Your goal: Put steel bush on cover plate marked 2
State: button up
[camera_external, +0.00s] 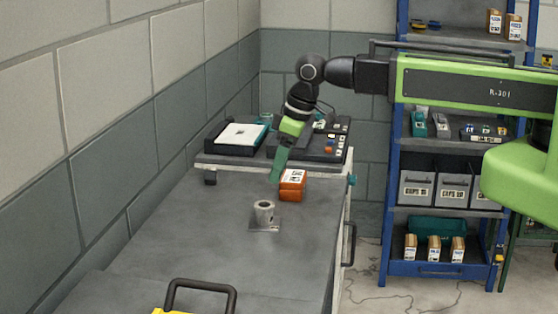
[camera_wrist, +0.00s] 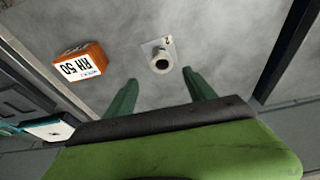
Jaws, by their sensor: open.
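The steel bush (camera_external: 264,209) is a short grey hollow cylinder. It stands upright on a thin square cover plate (camera_external: 268,227) on the grey bench. In the wrist view the bush (camera_wrist: 160,64) sits on the plate (camera_wrist: 152,46), its bore showing, and a mark that looks like a 2 is at the plate's corner. My gripper (camera_external: 275,179) is above the bench, behind the bush and apart from it. In the wrist view its two green fingers (camera_wrist: 159,80) are spread and empty, with the bush just beyond them.
An orange box with a white label (camera_external: 292,186) lies right of my gripper; it also shows in the wrist view (camera_wrist: 80,64). A raised shelf at the bench's back holds a tray (camera_external: 240,135) and dark equipment (camera_external: 335,140). A black handle (camera_external: 202,285) stands in front. The bench's left is clear.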

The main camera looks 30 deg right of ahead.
jog(key=w+d+m+h, duration=0.1)
jog(key=w+d+m, duration=0.15)
jog(key=d, duration=0.75)
jog(key=w+d+m+h, duration=0.1)
jog(key=w+d+m, duration=0.15)
jog(key=d, duration=0.75)
jog(key=s+d+f+m+g+b, duration=0.1)
jog(key=d+f+m, duration=0.1)
jog(key=d, duration=0.8)
jog(key=d+f+m+g+b, duration=0.1)
jog(key=d+m, duration=0.1)
jog(key=d, duration=0.9)
jog(key=shift+s+f+b, duration=0.35)
jog(key=shift+s+f, duration=0.05)
